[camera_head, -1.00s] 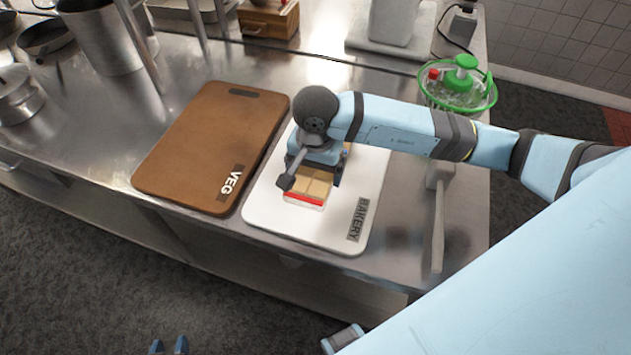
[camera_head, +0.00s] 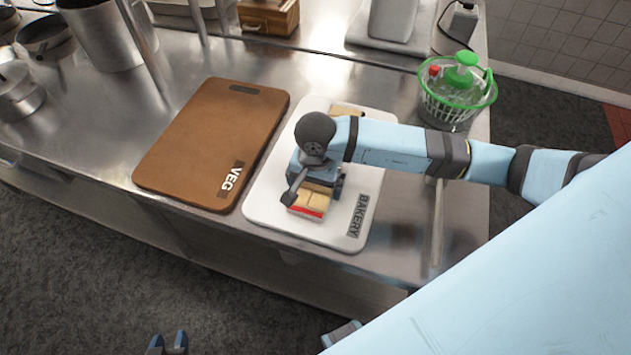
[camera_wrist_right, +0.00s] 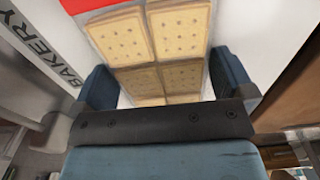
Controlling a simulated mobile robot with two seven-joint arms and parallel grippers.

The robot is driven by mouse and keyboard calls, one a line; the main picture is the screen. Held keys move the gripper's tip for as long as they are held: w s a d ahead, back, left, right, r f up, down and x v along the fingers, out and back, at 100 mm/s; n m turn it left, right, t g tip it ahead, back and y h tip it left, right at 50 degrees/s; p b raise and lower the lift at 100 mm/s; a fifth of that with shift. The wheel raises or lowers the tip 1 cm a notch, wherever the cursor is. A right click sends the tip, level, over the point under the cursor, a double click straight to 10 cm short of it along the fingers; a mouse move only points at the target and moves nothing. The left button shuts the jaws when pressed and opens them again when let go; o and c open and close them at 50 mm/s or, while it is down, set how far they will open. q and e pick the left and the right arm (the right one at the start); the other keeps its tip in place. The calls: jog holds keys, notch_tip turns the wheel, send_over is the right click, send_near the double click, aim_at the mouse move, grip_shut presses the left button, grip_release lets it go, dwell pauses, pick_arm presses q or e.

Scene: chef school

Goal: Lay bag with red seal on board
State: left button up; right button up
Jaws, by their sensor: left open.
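The bag (camera_head: 318,199) is clear, shows square crackers in two columns, and has a red seal at its near end. It is over the near part of the white board (camera_head: 284,226) marked BAKERY. My right gripper (camera_head: 318,180) points down over the bag. Whether the bag's underside touches the board is hidden. A tan piece (camera_head: 347,110) shows beyond my arm; I cannot tell whether it is the bag's far end. My left gripper (camera_head: 168,343) is open and empty at the bottom edge.
A brown board (camera_head: 205,140) marked VEG lies left of the white board. A green-rimmed basket (camera_head: 458,90) stands at the back right. Metal pots (camera_head: 100,35) stand at the back left. The steel counter's front edge is just before the boards.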

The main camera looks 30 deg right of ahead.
jog(key=shift+r, duration=0.25)
notch_tip(320, 180, up, 12)
jog(key=b, duration=0.1)
dwell(0.6)
jog(key=shift+f, duration=0.1)
